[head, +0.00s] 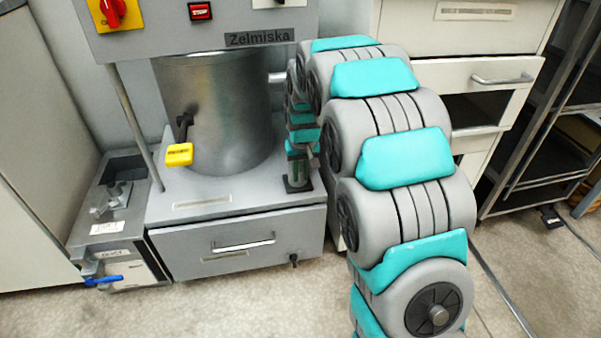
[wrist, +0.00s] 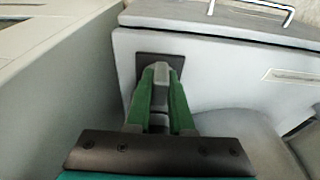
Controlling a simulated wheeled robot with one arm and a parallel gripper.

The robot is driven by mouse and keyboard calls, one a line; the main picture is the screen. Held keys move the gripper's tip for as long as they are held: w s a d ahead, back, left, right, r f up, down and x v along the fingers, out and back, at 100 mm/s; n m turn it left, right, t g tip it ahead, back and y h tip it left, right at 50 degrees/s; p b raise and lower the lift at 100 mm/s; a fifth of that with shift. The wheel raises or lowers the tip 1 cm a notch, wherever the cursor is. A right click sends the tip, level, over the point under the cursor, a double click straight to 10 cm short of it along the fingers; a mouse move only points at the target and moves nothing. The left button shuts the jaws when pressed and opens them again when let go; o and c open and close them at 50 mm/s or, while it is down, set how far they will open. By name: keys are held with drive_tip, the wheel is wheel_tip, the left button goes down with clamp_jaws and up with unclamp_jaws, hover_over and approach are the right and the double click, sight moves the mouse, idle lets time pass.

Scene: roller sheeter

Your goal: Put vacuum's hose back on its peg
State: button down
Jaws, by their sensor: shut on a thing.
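My gripper (head: 299,172) is at the right end of the grey machine's lower ledge, with its fingers pointing down to a small black plate (head: 297,187). In the wrist view its green fingers (wrist: 160,82) are closed on a small grey piece (wrist: 161,72) in front of the black square plate (wrist: 174,62). I cannot tell whether the piece is fixed to that plate. No vacuum, hose or peg can be made out for certain in either view.
The grey machine (head: 235,198) has a drawer (head: 240,240) and a metal cylinder (head: 215,105) with a yellow-ended lever (head: 179,154). A low metal unit with a blue handle (head: 103,280) stands left. A dark shelf rack (head: 530,150) stands right. Floor (head: 240,310) is clear in front.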

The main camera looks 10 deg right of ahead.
drive_tip(key=c, duration=0.7)
unclamp_jaws()
drive_tip(key=r, duration=0.2)
drive_tip(key=s+r, duration=0.1)
drive_tip(key=r, duration=0.4)
drive_tip(key=shift+s+r, duration=0.25)
drive_tip(key=shift+r, duration=0.1)
drive_tip(key=shift+s, duration=0.1)
drive_tip(key=s+r+g+p, duration=0.1)
drive_tip(key=s, duration=1.2)
drive_tip(key=s+r+g+p, duration=0.1)
drive_tip(key=s+r, duration=0.1)
drive_tip(key=s, duration=1.2)
drive_tip(key=s+r+g+p, duration=0.2)
drive_tip(key=s, duration=1.2)
drive_tip(key=shift+s+d, duration=0.1)
drive_tip(key=shift+d, duration=0.1)
